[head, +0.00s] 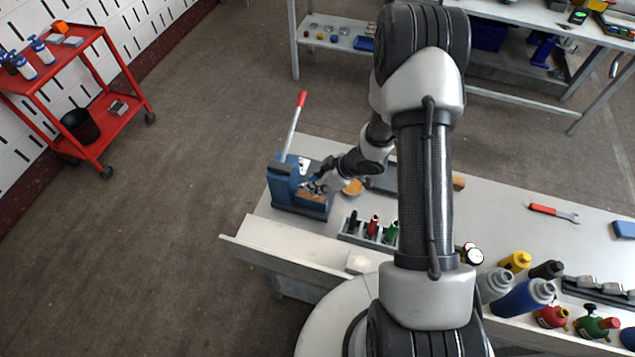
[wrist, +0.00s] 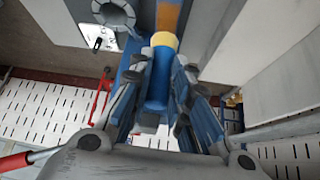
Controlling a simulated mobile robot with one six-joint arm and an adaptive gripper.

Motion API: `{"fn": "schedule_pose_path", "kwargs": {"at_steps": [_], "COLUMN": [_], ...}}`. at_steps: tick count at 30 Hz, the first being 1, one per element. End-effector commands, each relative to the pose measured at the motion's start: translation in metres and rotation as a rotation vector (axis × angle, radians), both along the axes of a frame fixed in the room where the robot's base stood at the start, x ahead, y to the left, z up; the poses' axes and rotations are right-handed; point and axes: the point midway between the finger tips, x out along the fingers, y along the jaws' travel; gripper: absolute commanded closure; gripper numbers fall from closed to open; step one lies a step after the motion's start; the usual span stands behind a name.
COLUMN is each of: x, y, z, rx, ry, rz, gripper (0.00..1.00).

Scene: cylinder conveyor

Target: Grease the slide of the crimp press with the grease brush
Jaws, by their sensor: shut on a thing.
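The crimp press (head: 284,184) is blue, with a raised red-tipped lever (head: 294,125), and stands at the left end of the bench. Its slide (head: 311,196) shows as a brown-orange strip on the base, partly hidden by my gripper. My gripper (head: 316,187) is low over the press base, shut on the grease brush. In the wrist view the brush (wrist: 158,85) shows a blue handle and a yellow end between my fingers (wrist: 160,72). An orange-brown strip (wrist: 168,17) lies just beyond the yellow end. I cannot tell whether the brush touches it.
A rack of coloured tools (head: 374,229) stands in front, near the bench's front ledge (head: 290,240). A red cart (head: 75,90) stands far left.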

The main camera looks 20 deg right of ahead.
Motion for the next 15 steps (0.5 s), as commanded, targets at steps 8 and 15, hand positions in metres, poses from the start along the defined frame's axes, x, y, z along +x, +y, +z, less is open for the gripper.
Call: {"fn": "schedule_pose_path", "kwargs": {"at_steps": [8, 15], "x": [0.001, 0.001], "y": [0.000, 0.000], "z": [0.033, 0.056], "rx": [0.000, 0.000], "ry": [-0.001, -0.001], "rz": [-0.001, -0.001], "gripper": [1.00, 1.00]}}
